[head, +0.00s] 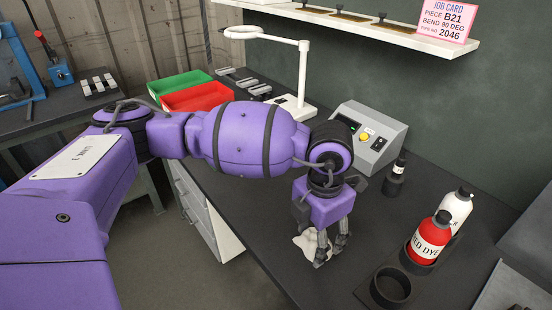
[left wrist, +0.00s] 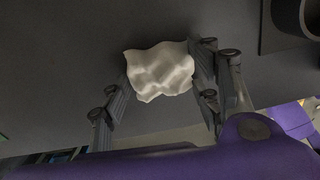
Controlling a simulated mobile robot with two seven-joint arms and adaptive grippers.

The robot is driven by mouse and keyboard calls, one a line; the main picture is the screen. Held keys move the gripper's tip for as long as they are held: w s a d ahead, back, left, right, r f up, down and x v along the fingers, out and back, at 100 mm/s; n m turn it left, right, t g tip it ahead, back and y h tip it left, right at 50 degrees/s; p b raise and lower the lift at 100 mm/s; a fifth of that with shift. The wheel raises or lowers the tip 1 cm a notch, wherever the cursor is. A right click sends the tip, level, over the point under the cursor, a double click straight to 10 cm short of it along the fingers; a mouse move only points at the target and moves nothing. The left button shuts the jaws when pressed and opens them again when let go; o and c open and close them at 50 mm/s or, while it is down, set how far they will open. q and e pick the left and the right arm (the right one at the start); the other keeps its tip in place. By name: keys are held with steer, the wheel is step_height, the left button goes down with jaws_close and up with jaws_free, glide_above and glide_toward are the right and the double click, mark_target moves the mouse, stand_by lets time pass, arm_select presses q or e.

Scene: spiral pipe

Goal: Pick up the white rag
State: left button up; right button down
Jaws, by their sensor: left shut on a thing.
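The white rag (head: 307,243) is a crumpled cloth low over the dark bench top, near its front edge. My left gripper (head: 328,258) comes down from above with its fingers around the rag. In the left wrist view the rag (left wrist: 160,72) sits between the two fingers of my left gripper (left wrist: 160,85), and both sides of it meet the finger pads. The gripper is shut on the rag. I cannot tell whether the rag still touches the bench. My right gripper is not in view.
A holder (head: 393,287) with a red dye bottle (head: 429,238) and a white bottle (head: 456,209) stands right of my gripper. A small dark bottle (head: 395,177) and a grey control box (head: 369,137) stand behind. Red (head: 198,97) and green (head: 180,84) trays and a ring lamp (head: 303,75) are farther back.

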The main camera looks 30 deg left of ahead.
mark_target(315, 237)
arm_select(q)
steer(key=shift+s+a+f, duration=0.1)
steer(key=shift+f, duration=0.1)
steer(key=shift+r, duration=0.45)
steer(key=c, duration=0.4)
step_height(315, 237, up, 3)
steer(key=shift+f, duration=0.15)
steer(key=s+d+r, duration=0.1)
steer(key=s+r, duration=0.2)
steer(key=s, duration=0.1)
steer(key=s+d+r, duration=0.1)
steer(key=s+r, duration=0.2)
steer(key=s, duration=0.2)
steer(key=s+d+r, duration=0.1)
steer(key=s+r, duration=0.2)
steer(key=s, duration=0.1)
steer(key=shift+s+d+r, duration=0.1)
steer(key=shift+s+r, duration=0.05)
steer(key=shift+r, duration=0.15)
steer(key=c, duration=0.4)
